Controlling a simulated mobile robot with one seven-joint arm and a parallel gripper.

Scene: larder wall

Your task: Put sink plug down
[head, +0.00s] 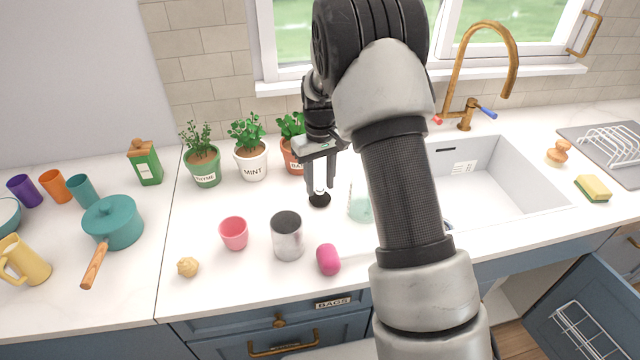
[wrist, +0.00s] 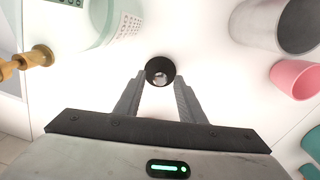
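The sink plug (head: 320,200) is a small black round piece. It is at or just above the white counter, in front of the potted herbs and left of the sink. My gripper (head: 321,190) points down at it from above. In the wrist view the plug (wrist: 160,64) sits at the tips of the two fingers, with a shiny spot in its middle. The fingers stand part-way apart, about as wide as the plug, and appear shut on its sides. Whether its underside touches the counter I cannot tell.
A pale green glass jar (head: 360,207) stands close to the right, partly hidden by my arm. A metal can (head: 287,236), a pink cup (head: 234,233) and a magenta item (head: 328,260) are in front. The sink (head: 480,185) lies right; pots (head: 250,165) stand behind.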

